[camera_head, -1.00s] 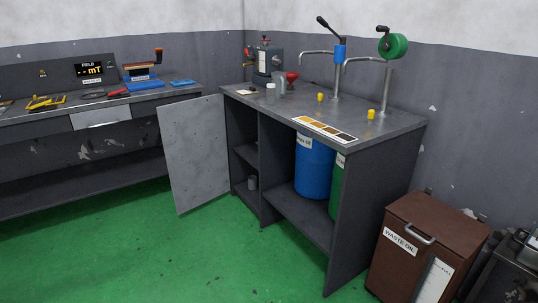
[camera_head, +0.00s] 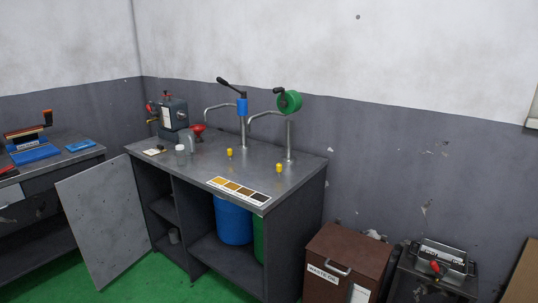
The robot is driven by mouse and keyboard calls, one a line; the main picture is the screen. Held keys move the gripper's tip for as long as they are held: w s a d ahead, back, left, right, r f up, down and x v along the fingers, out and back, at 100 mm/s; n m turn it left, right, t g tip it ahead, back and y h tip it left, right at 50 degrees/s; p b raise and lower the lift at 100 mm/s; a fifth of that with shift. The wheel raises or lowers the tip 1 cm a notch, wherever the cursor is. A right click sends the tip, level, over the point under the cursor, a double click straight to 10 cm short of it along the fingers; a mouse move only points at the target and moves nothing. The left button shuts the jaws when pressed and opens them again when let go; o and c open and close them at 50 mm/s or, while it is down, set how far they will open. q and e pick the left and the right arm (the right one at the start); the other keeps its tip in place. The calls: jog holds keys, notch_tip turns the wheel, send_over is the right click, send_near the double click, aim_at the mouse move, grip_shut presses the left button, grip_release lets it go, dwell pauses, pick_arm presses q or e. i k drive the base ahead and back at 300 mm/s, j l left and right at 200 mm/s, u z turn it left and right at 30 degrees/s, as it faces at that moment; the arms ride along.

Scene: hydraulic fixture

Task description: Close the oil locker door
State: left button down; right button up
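The oil locker is a dark grey metal bench cabinet (camera_head: 292,240) in the middle of the head view. Its grey door (camera_head: 104,222) stands wide open, swung out to the left from the cabinet's left front edge. The right compartment is open at the front and holds a blue drum (camera_head: 234,220) and a green drum (camera_head: 259,240). Neither of my grippers shows in the view.
A second bench (camera_head: 60,165) stands at the left, close to the open door. A brown waste oil bin (camera_head: 345,258) and a dark stand (camera_head: 436,283) are at the right. Green floor (camera_head: 150,284) shows in front of the cabinet. Pumps and bottles stand on the cabinet top.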

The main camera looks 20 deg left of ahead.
aim_at(101, 203)
jog(key=i+j, duration=0.1)
jog(key=j, duration=0.4)
jog(key=i+j, duration=0.1)
jog(key=j, duration=0.95)
jog(key=i+j, duration=0.15)
jog(key=j, duration=0.4)
jog(key=i+j, duration=0.1)
jog(key=j, duration=0.4)
jog(key=u, duration=0.05)
